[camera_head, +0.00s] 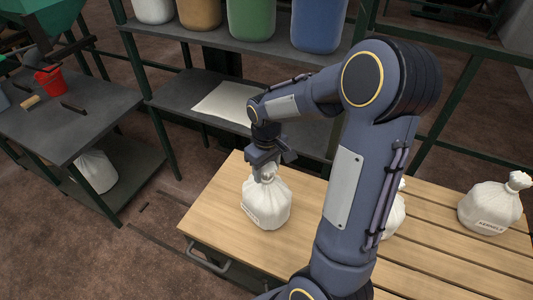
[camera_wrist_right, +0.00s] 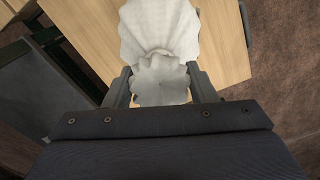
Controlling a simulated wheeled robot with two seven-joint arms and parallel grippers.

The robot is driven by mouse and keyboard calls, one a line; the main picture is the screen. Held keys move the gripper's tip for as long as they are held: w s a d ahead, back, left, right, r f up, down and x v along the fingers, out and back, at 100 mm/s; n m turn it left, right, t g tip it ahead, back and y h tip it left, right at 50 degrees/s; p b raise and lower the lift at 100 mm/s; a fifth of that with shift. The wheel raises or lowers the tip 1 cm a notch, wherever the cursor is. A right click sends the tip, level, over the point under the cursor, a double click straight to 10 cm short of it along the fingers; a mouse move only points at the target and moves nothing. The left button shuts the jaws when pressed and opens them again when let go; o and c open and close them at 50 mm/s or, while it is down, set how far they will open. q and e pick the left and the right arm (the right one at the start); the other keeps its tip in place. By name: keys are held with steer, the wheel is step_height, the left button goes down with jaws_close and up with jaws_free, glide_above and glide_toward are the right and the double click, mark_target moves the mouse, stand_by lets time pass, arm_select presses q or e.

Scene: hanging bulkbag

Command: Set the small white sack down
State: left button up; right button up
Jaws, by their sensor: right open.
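A small white sack (camera_head: 266,203) stands upright on the left part of the wooden table (camera_head: 213,217) in the head view. My right gripper (camera_head: 268,168) is directly above it, pointing down, with its fingers around the tied neck. In the right wrist view the sack (camera_wrist_right: 160,30) shows its gathered top between the two fingers of my right gripper (camera_wrist_right: 160,88), one on each side. The jaws are open. The sack's base rests on the table. My left gripper is not in view.
Another white sack (camera_head: 394,217) is partly hidden behind my right arm. A third sack (camera_head: 490,206) stands at the table's right. A shelf (camera_head: 187,92) with several coloured containers stands behind. A dark workbench (camera_head: 85,125) is at the left.

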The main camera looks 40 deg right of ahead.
step_height(320, 180, up, 10)
steer(key=shift+r+p, duration=0.1)
steer(key=shift+p, duration=0.35)
steer(key=shift+r, duration=0.25)
steer(key=shift+s+a+r, duration=0.15)
steer(key=shift+s+r, duration=0.1)
steer(key=s+a+m+t+y, duration=0.2)
steer(key=s+a+t, duration=0.3)
steer(key=s+a, duration=0.7)
steer(key=s+y, duration=0.1)
steer(key=s, duration=0.2)
steer(key=shift+s+r+m+t+y, duration=0.25)
steer(key=shift+s+m+t+y, duration=0.05)
steer(key=shift+s+m+y, duration=0.1)
